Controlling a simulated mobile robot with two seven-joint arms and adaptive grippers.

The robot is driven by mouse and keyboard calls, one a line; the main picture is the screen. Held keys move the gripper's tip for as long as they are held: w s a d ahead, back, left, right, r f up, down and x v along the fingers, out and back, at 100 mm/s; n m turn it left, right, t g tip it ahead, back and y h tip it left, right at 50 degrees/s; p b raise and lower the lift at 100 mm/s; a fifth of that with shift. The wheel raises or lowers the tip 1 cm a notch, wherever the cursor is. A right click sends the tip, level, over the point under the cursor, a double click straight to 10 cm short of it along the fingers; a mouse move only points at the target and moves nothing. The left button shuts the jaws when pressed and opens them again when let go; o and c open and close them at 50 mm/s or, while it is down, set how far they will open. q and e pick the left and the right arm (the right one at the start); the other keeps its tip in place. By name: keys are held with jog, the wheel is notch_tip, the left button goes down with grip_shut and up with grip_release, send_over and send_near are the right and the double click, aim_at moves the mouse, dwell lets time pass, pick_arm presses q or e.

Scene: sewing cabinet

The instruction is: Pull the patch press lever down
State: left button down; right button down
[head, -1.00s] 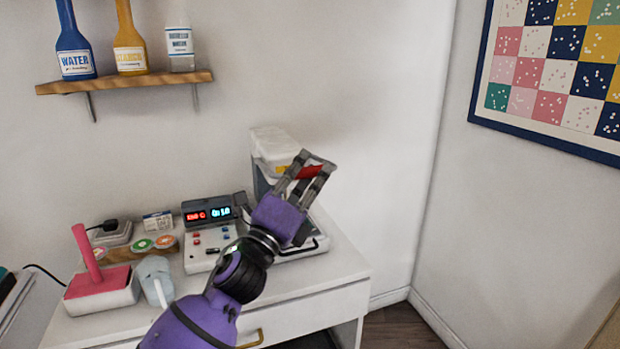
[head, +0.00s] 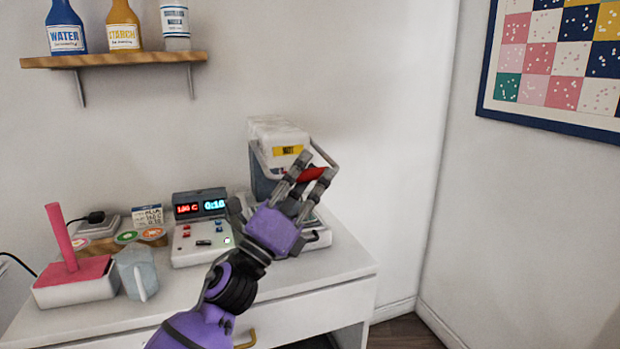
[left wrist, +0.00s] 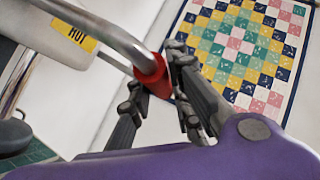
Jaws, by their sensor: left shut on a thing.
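The patch press (head: 278,140) stands on the right part of the white cabinet top, a white and grey head with a yellow HOT label above a base plate. Its lever is a metal bar with a red grip (head: 313,174). My left gripper (head: 309,178) is shut on the red grip, in front of the press head. In the left wrist view the red grip (left wrist: 152,76) sits between the fingers, and the metal bar (left wrist: 105,32) runs up to the left. The fingers hide part of the grip. My right gripper is not in view.
The control box (head: 201,241) with red and blue displays is left of the press. A shelf (head: 120,60) with bottles is on the wall. The floor right of the cabinet is clear.

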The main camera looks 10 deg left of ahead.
pick_arm(q)
jog(key=shift+a+r, duration=0.1)
jog(key=shift+r, duration=0.05)
jog(key=c, duration=1.6)
grip_release()
jog(key=v, duration=1.2)
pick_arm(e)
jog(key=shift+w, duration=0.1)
